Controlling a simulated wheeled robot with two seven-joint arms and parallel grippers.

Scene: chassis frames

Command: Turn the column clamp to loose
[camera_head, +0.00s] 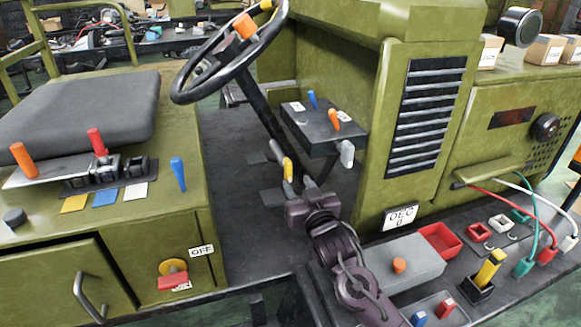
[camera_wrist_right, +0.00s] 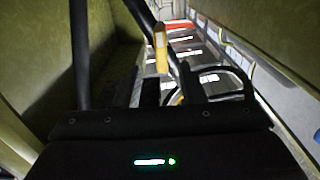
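The column clamp appears to be the yellow lever (camera_head: 288,170) on the lower part of the dark steering column (camera_head: 262,118). Its yellow handle stands roughly upright and also shows in the right wrist view (camera_wrist_right: 160,48), ahead of the gripper. My right gripper (camera_head: 304,184) is just below and right of the lever in the head view. Its fingers are small and dark against the column, so their opening and any contact with the lever are unclear. My left gripper is not in view.
The steering wheel (camera_head: 183,86) is above the column. A dark panel (camera_head: 318,140) with blue and orange levers stands right of it. The seat box (camera_head: 60,235) is at left, the louvred green housing (camera_head: 385,95) at right. A grey block (camera_head: 405,262) lies near my right arm.

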